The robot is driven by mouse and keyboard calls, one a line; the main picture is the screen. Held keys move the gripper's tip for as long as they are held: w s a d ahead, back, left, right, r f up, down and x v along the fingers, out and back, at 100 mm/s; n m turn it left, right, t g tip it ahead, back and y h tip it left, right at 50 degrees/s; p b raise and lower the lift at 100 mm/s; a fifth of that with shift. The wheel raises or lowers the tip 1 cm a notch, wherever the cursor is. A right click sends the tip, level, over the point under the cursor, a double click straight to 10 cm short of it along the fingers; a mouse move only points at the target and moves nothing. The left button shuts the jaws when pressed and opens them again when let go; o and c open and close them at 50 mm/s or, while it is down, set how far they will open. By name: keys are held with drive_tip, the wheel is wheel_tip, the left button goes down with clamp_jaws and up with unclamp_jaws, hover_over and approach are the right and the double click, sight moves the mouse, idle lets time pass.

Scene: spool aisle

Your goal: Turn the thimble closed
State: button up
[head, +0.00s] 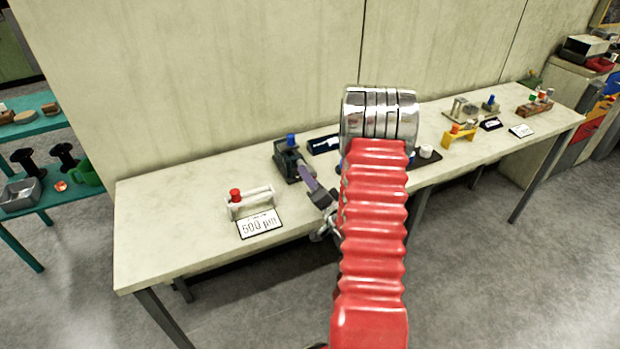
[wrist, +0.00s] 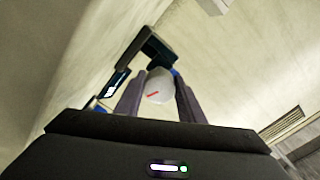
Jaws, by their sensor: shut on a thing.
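The dark device (head: 287,160) with a blue top knob (head: 291,140) stands on the long pale bench. In the wrist view its dark frame (wrist: 152,46) rises behind the fingertips. My gripper (head: 308,178) reaches it from the right and front, with purple fingers. In the wrist view, the two fingers of my gripper (wrist: 159,92) are shut on the thimble (wrist: 158,84), a white round end with a short slanted red mark. In the head view the thimble is hidden by the fingers.
A dark box with a label (head: 323,144) lies just behind the device. A small white cup (head: 426,151) sits to the right, past my arm. A yellow stand (head: 459,135) and other pieces are farther right. The bench's left end (head: 150,215) is clear.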

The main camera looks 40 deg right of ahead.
drive_tip(key=m, duration=0.3)
drive_tip(key=shift+d+m, duration=0.15)
drive_tip(key=shift+m, duration=0.25)
drive_tip(key=shift+s+m, duration=0.1)
drive_tip(key=shift+m, duration=1.8)
drive_tip(key=o, duration=1)
drive_tip(key=shift+o, duration=0.2)
drive_tip(key=shift+r, duration=0.1)
drive_tip(key=v, duration=1.3)
drive_tip(key=shift+s+a, duration=0.2)
drive_tip(key=shift+s, duration=0.15)
